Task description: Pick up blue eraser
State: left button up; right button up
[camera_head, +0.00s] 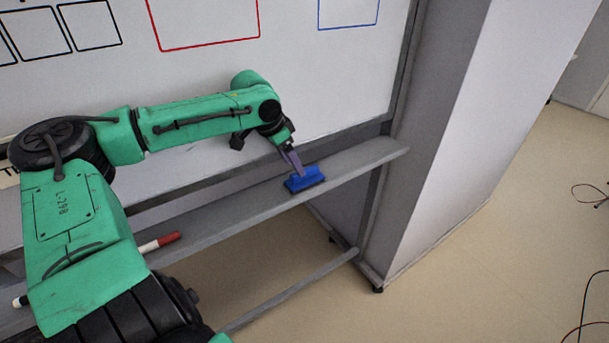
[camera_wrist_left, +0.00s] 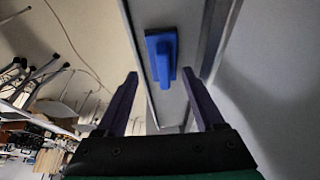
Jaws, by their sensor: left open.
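The blue eraser (camera_head: 305,179) lies on the grey ledge (camera_head: 240,200) below the whiteboard, toward the ledge's right end. It has a raised blue grip and a darker base. My left gripper (camera_head: 298,172) is right at the eraser in the head view, its fingers partly overlapping it. In the left wrist view, the two fingers of my left gripper (camera_wrist_left: 163,90) are spread apart and empty. The eraser (camera_wrist_left: 162,58) shows beyond the fingertips, between their lines, with its grip pointing toward the gripper. My right gripper is not in view.
A red-and-white marker (camera_head: 160,242) lies on the ledge to the left, near my arm. The whiteboard (camera_head: 300,75) stands close behind the ledge. A grey-white pillar (camera_head: 450,130) stands at the ledge's right end. Cables (camera_head: 590,195) lie on the floor at right.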

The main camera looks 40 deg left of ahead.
aim_at(295, 173)
pick_arm(q)
jog(key=x, duration=0.3)
jog(key=shift+w+a, duration=0.2)
jog(key=shift+a, duration=0.05)
jog(key=x, duration=0.3)
jog(key=shift+d+f+p, duration=0.15)
jog(key=shift+p, duration=0.2)
jog(key=shift+w+f, duration=0.35)
jog(key=shift+f, duration=0.05)
jog(key=c, duration=1)
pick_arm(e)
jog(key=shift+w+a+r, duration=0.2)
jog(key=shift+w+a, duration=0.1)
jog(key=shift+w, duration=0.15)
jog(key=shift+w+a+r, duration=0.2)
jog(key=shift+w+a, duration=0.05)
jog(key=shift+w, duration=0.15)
